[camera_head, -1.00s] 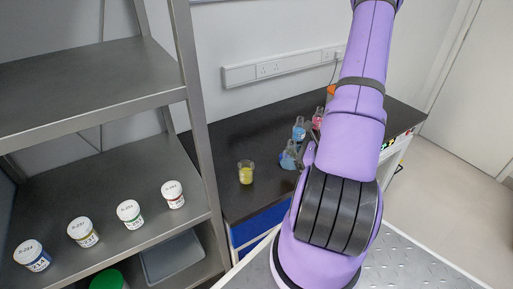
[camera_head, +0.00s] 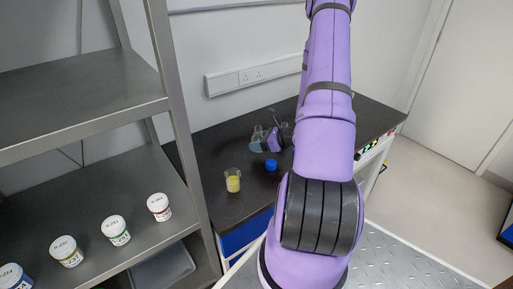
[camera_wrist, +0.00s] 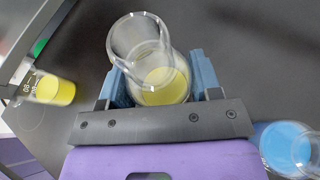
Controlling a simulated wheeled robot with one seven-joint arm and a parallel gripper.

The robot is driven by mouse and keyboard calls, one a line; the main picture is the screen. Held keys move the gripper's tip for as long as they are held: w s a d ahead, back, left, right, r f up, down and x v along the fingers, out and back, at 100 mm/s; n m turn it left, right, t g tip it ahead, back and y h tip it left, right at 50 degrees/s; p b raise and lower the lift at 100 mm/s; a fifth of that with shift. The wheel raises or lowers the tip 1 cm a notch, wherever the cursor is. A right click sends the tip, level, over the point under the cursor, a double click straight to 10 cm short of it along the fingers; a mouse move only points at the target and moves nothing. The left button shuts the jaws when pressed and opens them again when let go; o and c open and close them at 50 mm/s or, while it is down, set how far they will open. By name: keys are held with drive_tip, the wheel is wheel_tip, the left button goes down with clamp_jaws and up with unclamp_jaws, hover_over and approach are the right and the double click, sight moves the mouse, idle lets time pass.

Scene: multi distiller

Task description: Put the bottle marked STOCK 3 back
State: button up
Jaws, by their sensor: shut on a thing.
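My gripper (camera_wrist: 160,80) is shut on a clear glass vessel (camera_wrist: 146,38) with a neck and yellow liquid in its bottom, between the blue finger pads in the wrist view. I cannot read any STOCK 3 mark on it. In the head view my arm and gripper are over the black bench (camera_head: 222,150), and the held vessel is not clearly seen there. A beaker of yellow liquid (camera_head: 233,181) stands on the bench; it also shows at the left of the wrist view (camera_wrist: 55,90). A vessel with blue liquid (camera_wrist: 286,146) is close to my gripper's right.
A small blue object (camera_head: 271,165) and a bluish flask (camera_head: 257,143) are on the bench near my gripper. A metal shelf rack (camera_head: 80,107) stands at the left, with white-lidded jars (camera_head: 116,230) in a row. Open floor (camera_head: 440,190) lies at the right.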

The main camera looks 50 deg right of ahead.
drive_tip(key=shift+w+d, duration=0.25)
drive_tip(key=shift+w, duration=0.3)
drive_tip(key=shift+w+f, duration=0.1)
drive_tip(key=shift+f, duration=1.7)
drive_tip(key=shift+f, duration=0.15)
drive_tip(key=o, duration=1)
drive_tip(key=shift+o, duration=0.2)
drive_tip(key=v, duration=1.2)
